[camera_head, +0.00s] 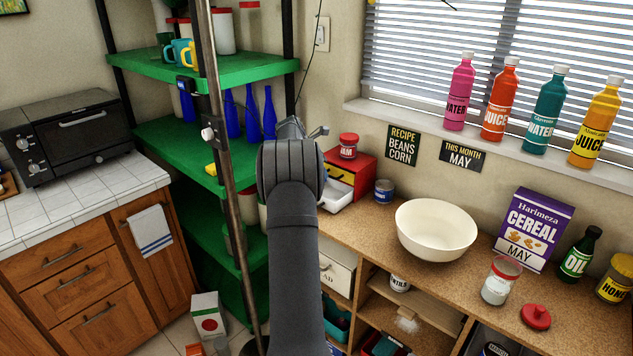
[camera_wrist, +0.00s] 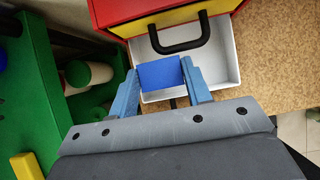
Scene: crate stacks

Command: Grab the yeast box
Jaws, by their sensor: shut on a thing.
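A small plain blue box (camera_wrist: 160,74) is between the two blue fingers of my gripper (camera_wrist: 160,80) in the wrist view; no label shows on it, so I cannot read whether it is the yeast box. My gripper is shut on it. The box is over or inside the open white drawer (camera_wrist: 225,58) of a red and yellow cabinet (camera_wrist: 110,12); its exact height is unclear. In the head view my arm hides the box, and my gripper (camera_head: 302,129) is beside the cabinet (camera_head: 350,170) with the drawer (camera_head: 338,193) pulled out.
A jam jar (camera_head: 348,146) stands on the cabinet and a can (camera_head: 384,191) beside it. A white bowl (camera_head: 436,240) and cereal box (camera_head: 533,228) stand farther right on the counter. The green shelf (camera_head: 215,68) with blue bottles and a metal pole are close on the left.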

